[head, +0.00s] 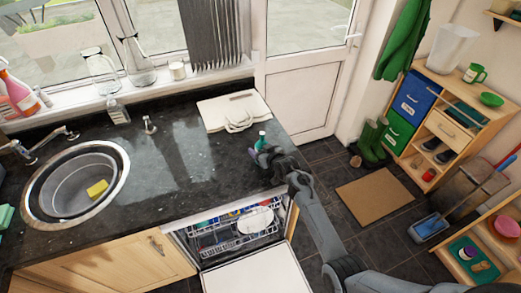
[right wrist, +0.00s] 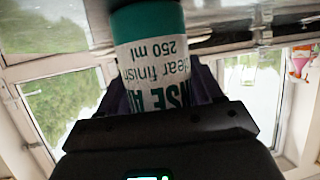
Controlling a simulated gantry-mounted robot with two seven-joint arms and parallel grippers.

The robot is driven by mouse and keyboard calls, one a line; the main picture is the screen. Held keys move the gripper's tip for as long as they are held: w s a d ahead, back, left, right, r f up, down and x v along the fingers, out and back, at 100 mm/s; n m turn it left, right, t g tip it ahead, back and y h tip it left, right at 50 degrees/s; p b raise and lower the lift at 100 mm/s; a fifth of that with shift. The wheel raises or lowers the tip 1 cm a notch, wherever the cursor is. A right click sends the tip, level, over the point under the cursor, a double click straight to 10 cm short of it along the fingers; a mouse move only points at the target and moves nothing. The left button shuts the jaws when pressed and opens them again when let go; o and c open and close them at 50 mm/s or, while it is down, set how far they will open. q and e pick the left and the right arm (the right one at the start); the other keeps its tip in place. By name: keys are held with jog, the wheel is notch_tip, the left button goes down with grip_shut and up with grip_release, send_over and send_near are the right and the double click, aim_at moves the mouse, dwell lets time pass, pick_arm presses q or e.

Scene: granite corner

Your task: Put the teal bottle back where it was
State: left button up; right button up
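The teal bottle (head: 262,136) is at the right end of the dark granite counter, with its teal top showing above my right gripper (head: 264,157). In the right wrist view the bottle (right wrist: 155,55) fills the space between the dark fingers of my right gripper (right wrist: 160,95). Its white label reads upside down, with "250 ml" and "clear finish". The fingers appear shut on its sides. Its lower part is hidden in the head view, and I cannot tell whether it touches the counter. My left gripper is not in view.
A folded cream cloth (head: 234,111) lies behind the bottle. The round sink (head: 75,187) is at the left with a yellow sponge (head: 97,188). The open dishwasher (head: 236,228) is below the counter's front edge. The counter (head: 180,175) between sink and gripper is clear.

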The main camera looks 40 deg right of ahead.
jog(key=o, duration=0.5)
jog(key=shift+c, duration=0.2)
jog(key=shift+r, duration=0.1)
jog(key=shift+s, duration=0.1)
jog(key=v, duration=1.1)
jog(key=s+a+f+n+g, duration=0.1)
jog(key=s+a+g, duration=0.2)
jog(key=s+a, duration=0.3)
jog(key=s+a+f+n+g+y, duration=0.1)
jog(key=s+a, duration=0.6)
jog(key=s, duration=0.8)
jog(key=s+a+f+n+g+y, duration=0.1)
jog(key=s+a+f+g, duration=0.2)
jog(key=s, duration=0.7)
jog(key=a+g, duration=0.2)
jog(key=a, duration=0.1)
jog(key=shift+s+a+n+g, duration=0.3)
jog(key=shift+a+g, duration=0.1)
